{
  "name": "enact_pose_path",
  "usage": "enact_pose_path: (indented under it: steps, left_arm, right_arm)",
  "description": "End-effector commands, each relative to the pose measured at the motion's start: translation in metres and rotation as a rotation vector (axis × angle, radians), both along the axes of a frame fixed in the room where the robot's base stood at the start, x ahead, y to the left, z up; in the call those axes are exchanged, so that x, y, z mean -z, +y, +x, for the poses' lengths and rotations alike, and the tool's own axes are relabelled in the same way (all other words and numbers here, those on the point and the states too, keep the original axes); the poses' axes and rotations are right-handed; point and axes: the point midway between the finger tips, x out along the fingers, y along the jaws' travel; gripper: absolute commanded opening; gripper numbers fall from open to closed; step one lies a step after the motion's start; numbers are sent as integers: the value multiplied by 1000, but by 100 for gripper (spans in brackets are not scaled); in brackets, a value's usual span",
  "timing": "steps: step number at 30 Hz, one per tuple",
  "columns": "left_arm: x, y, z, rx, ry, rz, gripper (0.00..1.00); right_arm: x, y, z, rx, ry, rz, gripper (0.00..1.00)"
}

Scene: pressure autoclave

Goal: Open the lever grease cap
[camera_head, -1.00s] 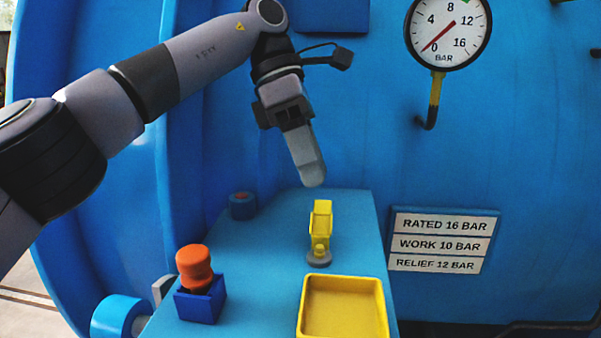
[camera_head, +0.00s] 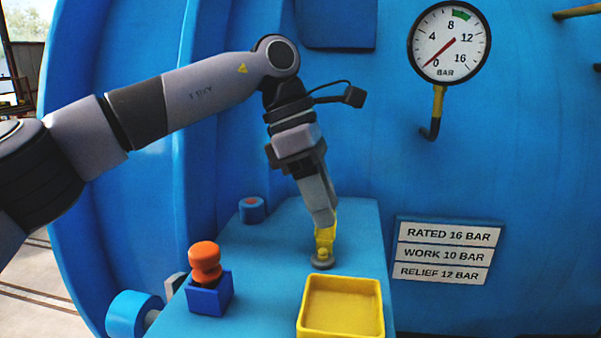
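The lever grease cap is the small yellow upright piece (camera_head: 325,240) on a round grey base (camera_head: 323,263), standing on the blue shelf. My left gripper (camera_head: 325,222) points down with its fingertips at the top of the yellow lever, overlapping it in the picture. The fingers hide the lever's upper part. They appear as one narrow shape, so I cannot tell whether they are open or closed on it. My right gripper is out of view.
The blue shelf (camera_head: 265,250) holds a yellow tray (camera_head: 342,307) in front of the cap. An orange knobbed piece (camera_head: 205,258) sits in a blue block (camera_head: 210,297) at left. A small blue cylinder (camera_head: 252,210) stands behind. The pressure gauge (camera_head: 449,42) and rating plate (camera_head: 443,252) are on the tank wall.

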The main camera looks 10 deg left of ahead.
Motion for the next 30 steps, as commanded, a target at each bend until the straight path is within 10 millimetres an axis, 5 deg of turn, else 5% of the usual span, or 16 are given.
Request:
enact_pose_path:
  steps: [13, 24, 30]
  left_arm:
    - [-2, 2, -13, -4, -222, -2, 53]
    - [4, 2, -27, -7, -448, -4, 53]
    - [-33, 15, -36, -9, -441, -7, 53]
  right_arm:
    - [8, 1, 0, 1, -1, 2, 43]
    - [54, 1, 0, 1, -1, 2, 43]
    - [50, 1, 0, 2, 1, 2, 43]
